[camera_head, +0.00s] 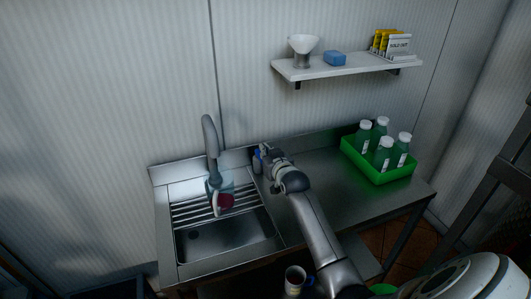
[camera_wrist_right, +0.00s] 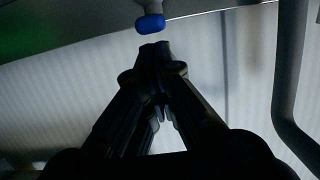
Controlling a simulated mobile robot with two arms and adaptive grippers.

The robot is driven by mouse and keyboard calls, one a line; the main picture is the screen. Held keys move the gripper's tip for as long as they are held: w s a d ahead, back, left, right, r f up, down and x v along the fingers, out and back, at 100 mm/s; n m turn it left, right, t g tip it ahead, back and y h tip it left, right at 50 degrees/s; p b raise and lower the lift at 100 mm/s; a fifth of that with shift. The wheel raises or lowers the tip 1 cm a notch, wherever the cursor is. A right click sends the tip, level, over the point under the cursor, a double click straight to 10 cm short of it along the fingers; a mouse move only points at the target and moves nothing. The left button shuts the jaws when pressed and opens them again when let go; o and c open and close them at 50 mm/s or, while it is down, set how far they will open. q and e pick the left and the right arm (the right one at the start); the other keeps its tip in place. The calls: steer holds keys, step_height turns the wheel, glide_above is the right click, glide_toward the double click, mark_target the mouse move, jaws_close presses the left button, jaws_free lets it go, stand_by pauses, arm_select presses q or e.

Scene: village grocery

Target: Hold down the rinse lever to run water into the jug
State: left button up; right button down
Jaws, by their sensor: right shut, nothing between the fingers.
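The jug (camera_head: 214,186) is a pale, see-through vessel. It stands on the sink's slatted rack, below the grey tap (camera_head: 210,135), with something red at its lower right. The rinse lever's blue end (camera_head: 257,153) shows at the back edge of the counter, right of the tap. In the right wrist view the blue lever end (camera_wrist_right: 150,23) is just beyond my fingertips, with a small gap seen between. My right gripper (camera_head: 266,152) is shut and empty, close to the lever; its fingertips (camera_wrist_right: 155,46) also show in the wrist view. No water stream can be made out.
The sink basin (camera_head: 228,243) is at the left of the steel counter (camera_head: 330,195). A green crate (camera_head: 375,177) of several green bottles stands at the right. A wall shelf (camera_head: 345,70) holds a white funnel-like thing, a blue block and yellow packets. A cup (camera_head: 294,279) is below the counter's front.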

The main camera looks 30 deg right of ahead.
arm_select(q)
steer(key=shift+w, duration=0.3)
arm_select(e)
steer(key=shift+f, duration=0.2)
